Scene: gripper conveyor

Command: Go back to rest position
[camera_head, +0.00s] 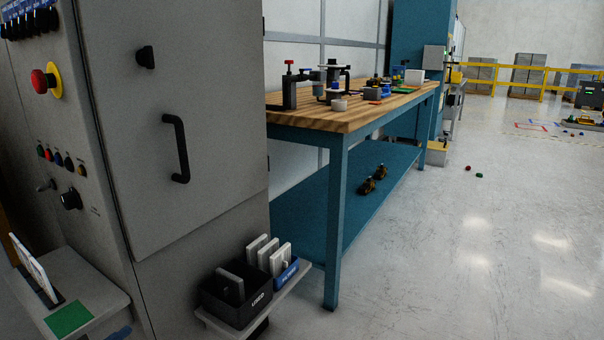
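Neither of my grippers shows in the head view, and no part of my arms can be made out for certain. A grey control cabinet (225,130) fills the left side, with a black door handle (180,148) and a red emergency button (42,81) on a yellow ring. A workbench (345,121) with a wooden top and blue legs stands to its right, with several tools and parts on it.
A small shelf (286,287) at the cabinet's lower right holds a black bin (236,310) and a blue holder (287,272) with light plates. Another ledge (95,290) juts out at lower left. The floor (450,270) at right is mostly clear. Yellow railings (520,84) stand far back.

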